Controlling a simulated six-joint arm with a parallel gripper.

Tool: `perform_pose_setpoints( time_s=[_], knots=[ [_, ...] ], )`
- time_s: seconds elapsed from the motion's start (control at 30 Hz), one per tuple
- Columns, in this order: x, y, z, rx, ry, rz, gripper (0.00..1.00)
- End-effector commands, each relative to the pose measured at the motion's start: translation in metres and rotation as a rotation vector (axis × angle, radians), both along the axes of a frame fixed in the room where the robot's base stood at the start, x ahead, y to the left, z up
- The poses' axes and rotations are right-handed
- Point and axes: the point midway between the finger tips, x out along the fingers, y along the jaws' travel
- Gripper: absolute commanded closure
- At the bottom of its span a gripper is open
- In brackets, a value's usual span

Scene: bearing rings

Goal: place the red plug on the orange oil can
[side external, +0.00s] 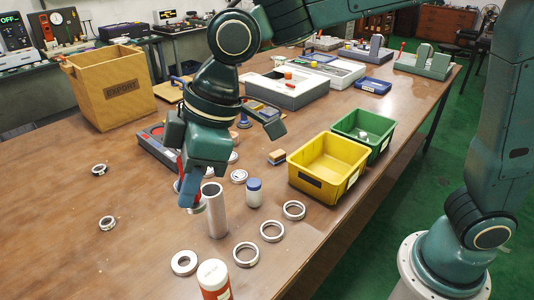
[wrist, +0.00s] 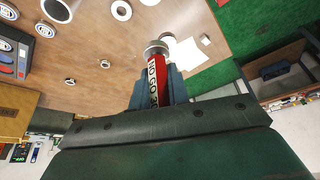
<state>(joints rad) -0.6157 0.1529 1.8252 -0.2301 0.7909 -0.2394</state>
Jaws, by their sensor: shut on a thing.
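In the side view my gripper (side external: 190,195) is low over the table, beside the grey tube, and mostly hides the plug. A red-orange can with a pale top (side external: 213,280), which looks like the oil can, stands upright at the bottom edge, partly cut off and apart from my gripper.
An upright grey tube (side external: 214,212) stands close to my gripper. The left tabletop is mostly clear.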

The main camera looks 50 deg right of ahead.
Motion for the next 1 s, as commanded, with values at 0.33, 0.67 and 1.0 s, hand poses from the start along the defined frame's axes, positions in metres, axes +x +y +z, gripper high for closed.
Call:
perform_pose_setpoints(
  time_s=[0.33, 0.67, 1.0],
  knots=[
    [0.000, 0.000, -0.067, -0.002, 0.003, 0.001, 1.00],
    [0.000, 0.000, -0.120, -0.001, 0.000, 0.000, 1.00],
    [0.001, 0.000, -0.129, 0.002, -0.001, 0.000, 1.00]
  ],
)
